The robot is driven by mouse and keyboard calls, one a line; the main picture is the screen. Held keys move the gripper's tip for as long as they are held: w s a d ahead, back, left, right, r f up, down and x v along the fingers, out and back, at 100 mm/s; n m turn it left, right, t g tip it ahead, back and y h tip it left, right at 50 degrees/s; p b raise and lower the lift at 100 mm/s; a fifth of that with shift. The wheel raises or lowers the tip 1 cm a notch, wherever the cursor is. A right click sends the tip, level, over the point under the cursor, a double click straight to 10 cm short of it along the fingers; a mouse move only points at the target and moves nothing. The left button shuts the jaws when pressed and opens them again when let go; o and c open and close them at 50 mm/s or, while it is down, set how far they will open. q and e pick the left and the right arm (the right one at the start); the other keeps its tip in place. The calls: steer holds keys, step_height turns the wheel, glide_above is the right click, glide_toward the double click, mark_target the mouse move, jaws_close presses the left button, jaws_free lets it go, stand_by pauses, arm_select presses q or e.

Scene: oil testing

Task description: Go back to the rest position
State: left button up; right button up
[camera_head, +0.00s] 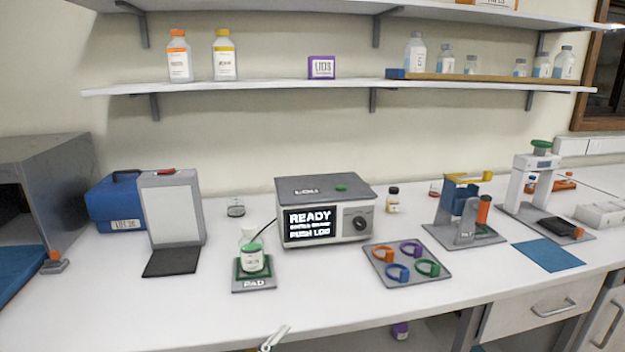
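Neither of my grippers can be made out in the head view. A white jar with a green lid (252,258) stands upright on the small pad (254,284) marked "PAD". Behind it is a grey tester (326,212) whose screen reads "READY" and "PUSH LOG".
The white bench front (150,310) is largely clear. A tray with coloured rings (408,275), a blue-and-orange stand (464,215), a white press (535,185) and a blue mat (549,255) sit to the right. A blue case (115,205) and grey box (45,165) are left. Shelves (250,87) hold bottles.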

arm_select(q)
steer(key=s+a+f+n+g+y, duration=0.1)
steer(key=s+a+f+n+y, duration=0.1)
steer(key=f, duration=0.5)
steer(key=s+a+f+n+g+y, duration=0.1)
steer(key=s+a+f+n+y, duration=0.2)
steer(key=a+f, duration=0.4)
steer(key=shift+s+a+f+n+y, duration=0.3)
steer(key=shift+f+n+y, duration=0.35)
steer(key=shift+n, duration=0.45)
steer(key=s+a+f+n+g+y, duration=0.1)
steer(key=s+a+f, duration=0.1)
steer(key=s+f, duration=0.1)
steer(key=s+a+f+n+g, duration=0.1)
steer(key=s+a+f, duration=0.2)
steer(key=s+f, duration=0.1)
steer(key=s+a+f+n+g+y, duration=0.1)
steer(key=s+a+f+n+g, duration=0.1)
steer(key=s+f, duration=0.1)
steer(key=shift+s+a+f+y, duration=0.2)
steer(key=shift+f, duration=0.2)
steer(key=shift+s+a+f+y, duration=0.15)
steer(key=shift+f, duration=0.2)
steer(key=shift+c, duration=0.3)
